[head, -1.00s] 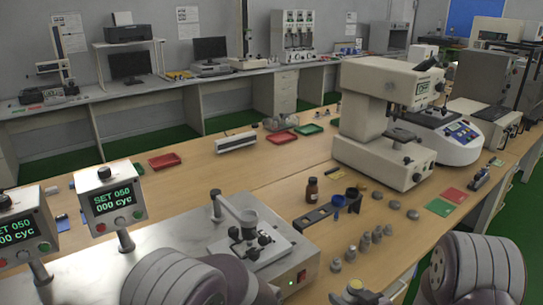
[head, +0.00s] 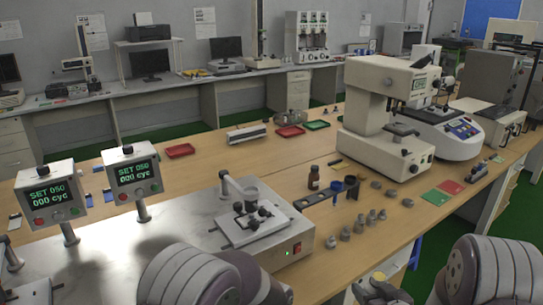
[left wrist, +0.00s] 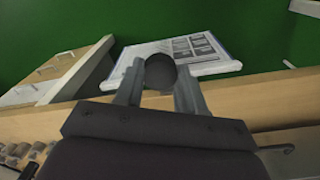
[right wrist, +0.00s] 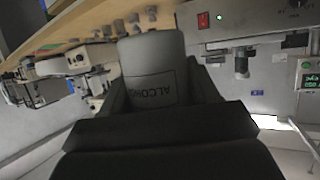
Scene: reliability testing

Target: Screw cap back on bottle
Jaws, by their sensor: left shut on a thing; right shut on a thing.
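In the right wrist view a grey bottle (right wrist: 155,75) with dark lettering that begins "ALCOHO" stands between my right gripper's fingers (right wrist: 160,92), which are shut on it. In the head view my right gripper (head: 380,290) is at the bottom edge, with a small yellowish top (head: 378,276) showing at it. In the left wrist view my left gripper (left wrist: 160,78) is shut on a dark round piece (left wrist: 161,71), which looks like the cap. In the head view my left gripper's fingertips are out of frame, low. The bottle's mouth is not clearly visible.
Beige machines (head: 388,120) stand at the back right. A printed board (left wrist: 205,55) shows beyond my left gripper.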

